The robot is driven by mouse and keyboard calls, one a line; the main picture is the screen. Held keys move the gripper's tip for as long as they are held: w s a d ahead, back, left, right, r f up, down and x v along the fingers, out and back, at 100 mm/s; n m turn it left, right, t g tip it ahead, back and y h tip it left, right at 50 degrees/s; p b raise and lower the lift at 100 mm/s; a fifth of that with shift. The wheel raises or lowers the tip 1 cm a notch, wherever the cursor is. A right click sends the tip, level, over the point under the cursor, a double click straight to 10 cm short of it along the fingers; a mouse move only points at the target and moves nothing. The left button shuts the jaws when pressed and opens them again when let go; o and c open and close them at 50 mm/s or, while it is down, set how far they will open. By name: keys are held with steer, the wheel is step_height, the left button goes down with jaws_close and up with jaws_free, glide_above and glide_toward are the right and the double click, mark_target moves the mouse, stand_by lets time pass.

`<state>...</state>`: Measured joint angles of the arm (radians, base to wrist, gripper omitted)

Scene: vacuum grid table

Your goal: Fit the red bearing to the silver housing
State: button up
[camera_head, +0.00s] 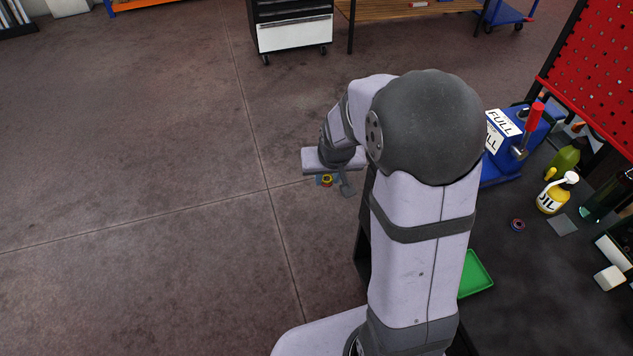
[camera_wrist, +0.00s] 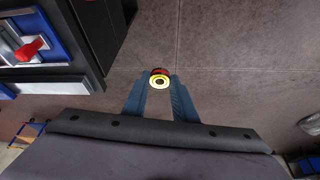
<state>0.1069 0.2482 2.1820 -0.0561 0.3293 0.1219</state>
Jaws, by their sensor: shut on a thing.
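My gripper (camera_head: 327,181) hangs over the floor, left of the bench, with its fingers also in the wrist view (camera_wrist: 160,84). Its fingers are shut on a small round part (camera_wrist: 160,82) with a yellow ring face, a dark centre and a red band. I cannot tell for sure that this is the red bearing. On the bench lies a small dark ring with reddish and bluish tones (camera_head: 517,225), apart from my gripper. I cannot make out the silver housing for sure; a flat grey square (camera_head: 563,224) lies near the oil bottle.
The dark bench (camera_head: 535,265) is at the right. On it are a blue box with a red handle (camera_head: 528,140), an oil bottle (camera_head: 551,198), a green bottle (camera_head: 563,162) and a green tray (camera_head: 475,274). The floor around my gripper is clear. A red pegboard (camera_head: 600,70) stands behind.

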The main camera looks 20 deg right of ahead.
steer(key=s+d+r+m+g+h+p, duration=0.1)
steer(key=d+m, duration=0.3)
steer(key=d, duration=0.6)
steer(key=s+d+r+m+h+p, duration=0.1)
steer(key=d+m+p, duration=0.1)
steer(key=d, duration=0.9)
steer(key=s+d+r+m+g+h+p, duration=0.1)
steer(key=d+m, duration=0.4)
steer(key=d, duration=0.6)
steer(key=shift+s+r+m+g+h, duration=0.3)
steer(key=shift+s+r, duration=0.05)
steer(key=shift+r, duration=0.05)
steer(key=shift+a+f, duration=0.1)
steer(key=shift+f, duration=0.05)
steer(key=shift+f+b, duration=1.8)
steer(key=shift+b, duration=0.05)
steer(key=shift+f+b, duration=0.8)
steer(key=shift+b, duration=0.4)
stand_by(1.0)
steer(key=o, duration=1.1)
steer(key=shift+s, duration=0.1)
